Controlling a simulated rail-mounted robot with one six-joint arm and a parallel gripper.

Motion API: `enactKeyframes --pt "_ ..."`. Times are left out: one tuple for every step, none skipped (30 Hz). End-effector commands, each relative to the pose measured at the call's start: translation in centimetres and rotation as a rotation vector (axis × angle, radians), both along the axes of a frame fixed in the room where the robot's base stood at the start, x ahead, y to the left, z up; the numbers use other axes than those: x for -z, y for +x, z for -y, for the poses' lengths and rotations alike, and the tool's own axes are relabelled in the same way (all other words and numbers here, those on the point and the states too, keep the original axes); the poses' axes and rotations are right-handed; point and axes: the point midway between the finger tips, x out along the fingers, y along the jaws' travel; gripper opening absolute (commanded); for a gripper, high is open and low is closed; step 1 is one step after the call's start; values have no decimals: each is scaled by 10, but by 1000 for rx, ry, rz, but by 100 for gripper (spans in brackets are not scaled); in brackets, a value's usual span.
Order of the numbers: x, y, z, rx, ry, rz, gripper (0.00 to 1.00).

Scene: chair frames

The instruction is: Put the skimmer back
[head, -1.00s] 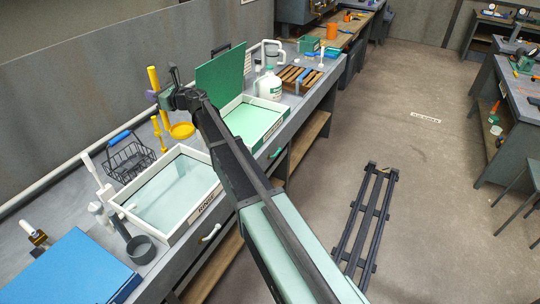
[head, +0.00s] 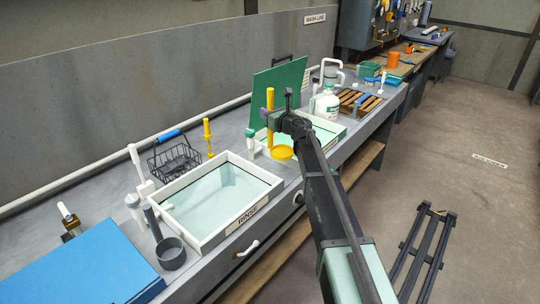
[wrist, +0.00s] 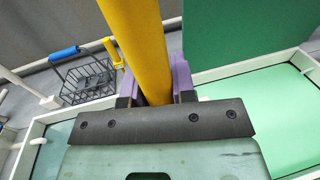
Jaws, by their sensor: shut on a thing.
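The yellow skimmer, with an upright handle (head: 270,108) and a round pan (head: 281,152), is held by my gripper (head: 273,121). In the wrist view its handle (wrist: 139,40) stands between the purple fingers (wrist: 157,82), which are shut on it. In the head view the pan shows near the left end of the tray with green liquid (head: 341,134); I cannot tell its height. A yellow upright stand (head: 207,134) is on the counter behind the rinse tray (head: 272,181), left of the skimmer.
A black wire basket (head: 174,160) with a blue handle stands left of the yellow stand. A green board (head: 272,94) rises behind the green-liquid tray. A white jug (head: 326,106) and a slatted wooden rack (head: 359,102) are farther right. A grey cup (head: 171,252) is at front left.

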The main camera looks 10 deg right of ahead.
Motion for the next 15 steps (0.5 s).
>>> enactKeyframes --pt "36 0 0 0 0 0 0" --pt "44 0 0 0 0 0 0" --pt "51 0 0 0 0 0 0" --pt "54 0 0 0 0 0 0" --pt "56 0 0 0 0 0 0" --pt "56 0 0 0 0 0 0" --pt "55 0 0 0 0 0 0" --pt "54 0 0 0 0 0 0" --pt "53 0 0 0 0 0 0" --pt "55 0 0 0 0 0 0" --pt "59 0 0 0 0 0 0" --pt "67 0 0 0 0 0 0" --pt "75 0 0 0 0 0 0" --pt "82 0 0 0 0 0 0" --pt "91 0 0 0 0 0 0"
